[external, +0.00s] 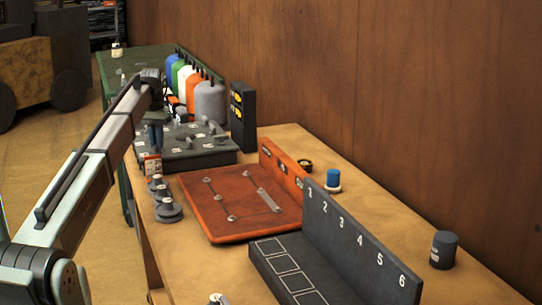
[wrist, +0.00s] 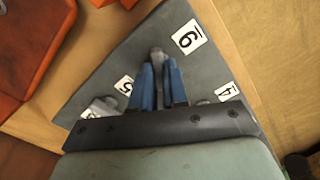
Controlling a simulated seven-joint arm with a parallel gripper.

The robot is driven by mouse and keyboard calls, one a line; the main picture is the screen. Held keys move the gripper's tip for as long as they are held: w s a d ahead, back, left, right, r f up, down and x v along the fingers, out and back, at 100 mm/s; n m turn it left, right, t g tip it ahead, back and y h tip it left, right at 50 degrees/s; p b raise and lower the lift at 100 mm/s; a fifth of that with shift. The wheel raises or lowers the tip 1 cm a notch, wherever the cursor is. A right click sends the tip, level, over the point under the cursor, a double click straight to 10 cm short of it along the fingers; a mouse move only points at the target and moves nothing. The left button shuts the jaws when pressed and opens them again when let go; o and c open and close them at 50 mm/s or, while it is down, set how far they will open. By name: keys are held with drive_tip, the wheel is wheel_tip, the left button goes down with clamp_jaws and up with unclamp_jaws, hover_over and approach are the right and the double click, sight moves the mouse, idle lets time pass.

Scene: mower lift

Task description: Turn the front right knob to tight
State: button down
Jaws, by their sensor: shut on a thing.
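The dark grey board with grey knobs (external: 205,156) lies on the workbench beyond the orange board in the external view. It also fills the middle of the wrist view (wrist: 92,82). My gripper (external: 157,118) reaches down over the board's left part. In the wrist view, its blue fingers (wrist: 158,68) are shut on a grey knob (wrist: 157,53) beside a white label like a 6 or 9 (wrist: 188,37). Other grey knobs show at labels 5 (wrist: 105,105) and 4 (wrist: 204,102), partly covered by my gripper. The held knob's tightness cannot be told.
The orange board (external: 225,220) lies close to the grey board. Grey stepped discs (external: 168,211) stand along the bench's left edge. A black upright box (external: 243,115) and coloured bottles (external: 190,88) stand behind. A numbered rack (external: 350,245) is in front.

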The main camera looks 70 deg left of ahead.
drive_tip(key=m, duration=0.5)
drive_tip(key=shift+m, duration=0.3)
drive_tip(key=m, duration=0.4)
drive_tip(key=shift+m, duration=0.4)
drive_tip(key=c, duration=1.1)
unclamp_jaws()
drive_tip(key=shift+c, duration=0.2)
drive_tip(key=shift+r, duration=0.15)
wheel_tip(320, 180, up, 14)
drive_tip(key=shift+f, duration=0.2)
